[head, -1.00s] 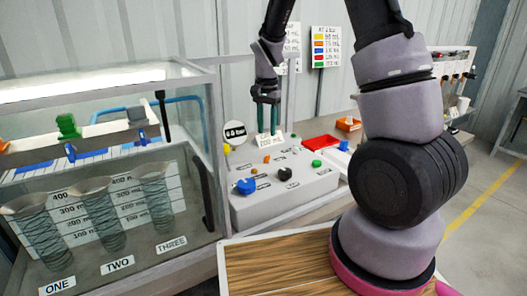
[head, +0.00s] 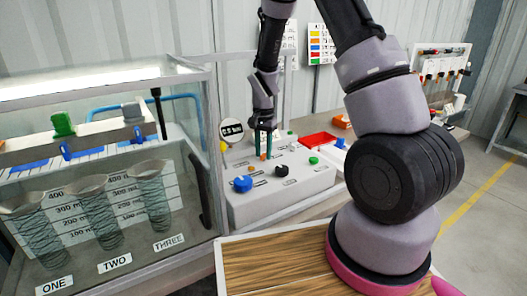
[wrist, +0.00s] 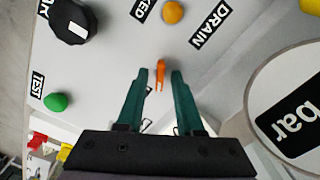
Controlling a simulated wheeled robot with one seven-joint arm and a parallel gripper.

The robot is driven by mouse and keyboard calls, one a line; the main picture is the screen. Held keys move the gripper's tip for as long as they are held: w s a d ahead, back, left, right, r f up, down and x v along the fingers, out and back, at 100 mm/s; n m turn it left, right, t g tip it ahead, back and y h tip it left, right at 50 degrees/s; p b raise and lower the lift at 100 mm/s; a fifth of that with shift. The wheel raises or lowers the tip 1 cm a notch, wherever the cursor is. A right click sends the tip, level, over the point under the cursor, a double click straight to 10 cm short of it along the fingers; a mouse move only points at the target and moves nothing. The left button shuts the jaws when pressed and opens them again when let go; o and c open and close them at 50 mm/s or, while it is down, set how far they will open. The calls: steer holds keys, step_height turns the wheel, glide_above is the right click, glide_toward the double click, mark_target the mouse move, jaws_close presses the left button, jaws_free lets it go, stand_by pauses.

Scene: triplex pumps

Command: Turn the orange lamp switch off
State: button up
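The orange lever switch (wrist: 161,75) stands up from the pale grey panel (head: 290,190). It shows between the two teal fingers of my gripper (wrist: 160,85) in the wrist view, with a gap on each side. My gripper is open and not clamped on it. In the head view my gripper (head: 263,142) points down at the back of the panel, and the orange switch (head: 264,156) shows between its fingertips. No label naming the lamp is readable.
Nearby are an orange round knob (wrist: 173,12), a black knob (wrist: 68,20), a green button (wrist: 55,102) and a round bar gauge (wrist: 295,110). A blue knob (head: 242,184) is at the panel's front left. A glass-fronted funnel case (head: 100,180) stands left; a red tray (head: 318,139) lies behind.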

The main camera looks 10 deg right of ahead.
jaws_close()
steer(key=n, duration=0.5)
steer(key=shift+n, duration=0.4)
steer(key=n, duration=0.6)
stand_by(0.4)
steer(key=shift+o, duration=1.6)
jaws_free()
